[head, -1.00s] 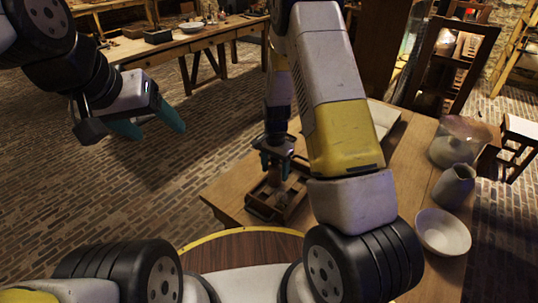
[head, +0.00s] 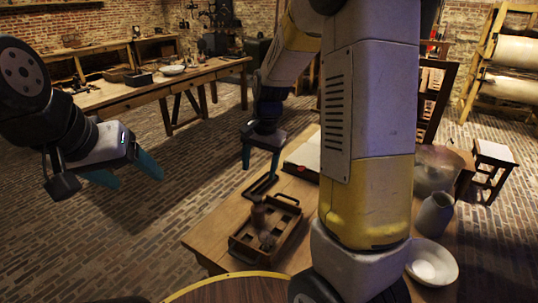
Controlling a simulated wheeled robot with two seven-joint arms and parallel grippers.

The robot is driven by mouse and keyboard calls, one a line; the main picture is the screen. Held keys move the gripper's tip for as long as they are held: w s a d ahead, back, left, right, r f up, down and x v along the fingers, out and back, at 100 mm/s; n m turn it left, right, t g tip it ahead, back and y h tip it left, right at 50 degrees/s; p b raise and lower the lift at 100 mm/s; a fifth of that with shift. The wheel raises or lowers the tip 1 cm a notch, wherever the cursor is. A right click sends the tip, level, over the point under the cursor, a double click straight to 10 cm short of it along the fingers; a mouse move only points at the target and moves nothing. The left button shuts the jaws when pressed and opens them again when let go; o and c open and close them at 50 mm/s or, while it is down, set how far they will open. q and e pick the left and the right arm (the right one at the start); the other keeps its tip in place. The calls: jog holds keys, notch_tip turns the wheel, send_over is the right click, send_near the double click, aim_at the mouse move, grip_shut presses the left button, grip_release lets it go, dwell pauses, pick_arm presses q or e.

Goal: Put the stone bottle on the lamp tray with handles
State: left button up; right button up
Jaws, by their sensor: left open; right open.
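The wooden lamp tray with handles (head: 291,207) sits on the near part of the wooden table. My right gripper (head: 261,162) is open and empty, above and beyond the tray, apart from the bottle. My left gripper (head: 125,182) is open and empty over the brick floor, left of the table.
A dark flat frame (head: 262,187) and a pale flat block (head: 303,158) lie behind the tray. My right arm hides the table's middle.

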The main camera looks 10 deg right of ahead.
jog(key=s+d+r+n+t+y, duration=0.1)
jog(key=s+r+n+t, duration=0.4)
jog(key=s+r, duration=1)
jog(key=s+n, duration=0.2)
jog(key=s, duration=0.2)
jog(key=shift+s+d+r, duration=0.2)
jog(key=shift+s+d, duration=0.1)
jog(key=shift+d, duration=0.1)
